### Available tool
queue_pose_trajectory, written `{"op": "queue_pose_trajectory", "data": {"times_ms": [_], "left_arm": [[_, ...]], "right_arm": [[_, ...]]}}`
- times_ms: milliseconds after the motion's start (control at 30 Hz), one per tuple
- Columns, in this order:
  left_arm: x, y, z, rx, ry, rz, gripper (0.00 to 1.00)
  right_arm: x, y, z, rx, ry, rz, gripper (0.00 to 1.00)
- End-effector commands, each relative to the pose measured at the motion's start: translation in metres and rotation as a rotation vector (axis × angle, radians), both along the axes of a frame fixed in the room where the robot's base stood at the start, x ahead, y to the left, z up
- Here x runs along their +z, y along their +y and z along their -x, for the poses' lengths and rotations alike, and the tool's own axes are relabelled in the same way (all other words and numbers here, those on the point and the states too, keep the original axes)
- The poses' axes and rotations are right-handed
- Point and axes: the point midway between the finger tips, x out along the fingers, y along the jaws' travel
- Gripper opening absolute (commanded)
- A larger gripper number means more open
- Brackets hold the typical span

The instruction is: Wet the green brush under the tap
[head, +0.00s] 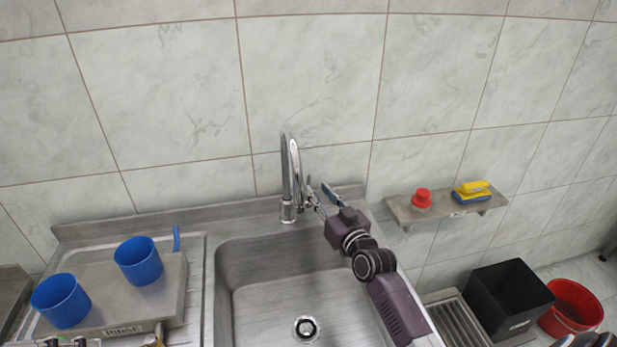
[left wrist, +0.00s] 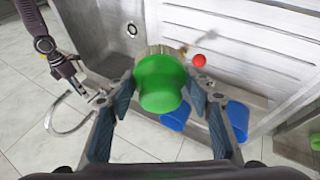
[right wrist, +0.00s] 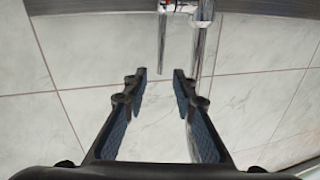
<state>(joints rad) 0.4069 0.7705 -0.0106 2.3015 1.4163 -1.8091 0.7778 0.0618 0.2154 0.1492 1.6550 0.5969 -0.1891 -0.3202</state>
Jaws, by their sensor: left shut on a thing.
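The green brush (left wrist: 160,78) is between the fingers of my left gripper (left wrist: 160,92), which is shut on it; its pale bristles show beyond the green part. The chrome tap (head: 289,180) stands upright at the back of the sink (head: 265,265). My right gripper (head: 325,192) is just to the right of the tap, near its side. In the right wrist view my right gripper's fingers (right wrist: 160,76) are apart, with nothing held between them; chrome tap parts (right wrist: 198,60) show beyond and beside them. I cannot see water flowing.
Two blue cups (head: 138,260) (head: 61,300) stand on a metal tray (head: 170,305) left of the sink. A wall shelf (head: 440,211) holds a red object (head: 422,198) and a yellow-blue sponge (head: 472,192). A black bin (head: 508,295) and red bucket (head: 572,305) stand lower right.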

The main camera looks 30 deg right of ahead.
Motion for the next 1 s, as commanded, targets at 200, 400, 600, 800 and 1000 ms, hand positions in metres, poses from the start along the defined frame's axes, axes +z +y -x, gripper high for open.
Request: {"op": "queue_pose_trajectory", "data": {"times_ms": [200,400,600,800,1000], "left_arm": [[0.004,0.000,0.000,0.000,0.000,0.000,0.27],[0.004,0.000,0.000,0.000,0.000,0.000,0.27],[0.004,0.000,0.000,0.000,0.000,0.000,0.27],[0.004,0.000,0.000,0.000,0.000,0.000,0.27],[0.004,0.000,0.000,0.000,0.000,0.000,0.27]], "right_arm": [[0.002,-0.002,-0.040,0.000,-0.001,0.001,0.25],[0.000,-0.004,-0.062,0.000,0.001,0.001,0.25],[0.001,-0.005,-0.072,-0.001,-0.001,0.001,0.25],[0.000,-0.005,-0.072,-0.001,0.000,0.001,0.25],[0.000,-0.005,-0.072,-0.001,0.000,0.001,0.11]]}}
